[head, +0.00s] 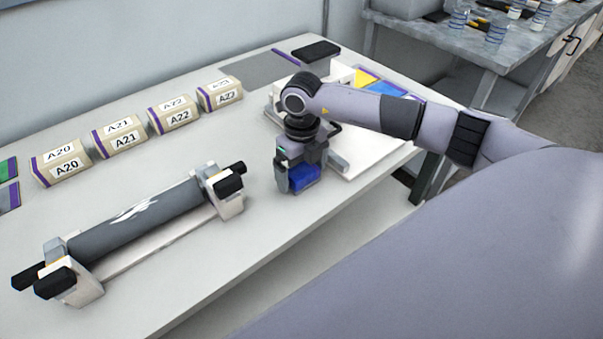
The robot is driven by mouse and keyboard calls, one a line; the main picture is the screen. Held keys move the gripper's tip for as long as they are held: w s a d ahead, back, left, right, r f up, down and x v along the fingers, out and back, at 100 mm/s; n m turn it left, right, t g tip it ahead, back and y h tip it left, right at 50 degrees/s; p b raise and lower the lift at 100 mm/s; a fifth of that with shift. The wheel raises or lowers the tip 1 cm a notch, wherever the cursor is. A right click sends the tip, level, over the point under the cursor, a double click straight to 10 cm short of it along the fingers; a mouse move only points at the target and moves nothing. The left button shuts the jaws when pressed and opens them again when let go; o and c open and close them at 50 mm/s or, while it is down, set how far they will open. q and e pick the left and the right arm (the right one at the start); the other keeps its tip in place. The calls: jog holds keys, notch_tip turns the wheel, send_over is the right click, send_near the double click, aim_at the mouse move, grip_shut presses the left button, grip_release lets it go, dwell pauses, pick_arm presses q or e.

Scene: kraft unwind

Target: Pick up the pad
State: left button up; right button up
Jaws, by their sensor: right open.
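My right gripper (299,181) points down over the white table, right of the grey roller, with its jaws open. A small blue block (304,187) shows at its fingertips; I cannot tell whether it is the pad, or whether the fingers touch it. My left gripper is not in view.
A grey roller (135,222) rests in a stand with black knobs at the front left. Several labelled beige blocks (119,135) line the back. A white tray or board (375,150), yellow and blue pieces lie behind my right arm. Bare table (200,285) lies in front.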

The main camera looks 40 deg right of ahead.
aim_at(301, 170)
jog(key=c, duration=1)
jog(key=shift+r, duration=0.1)
notch_tip(301, 170, up, 20)
jog(key=shift+f+b, duration=0.1)
jog(key=shift+b, duration=0.35)
jog(key=o, duration=0.5)
jog(key=shift+a, duration=0.1)
jog(key=c, duration=0.3)
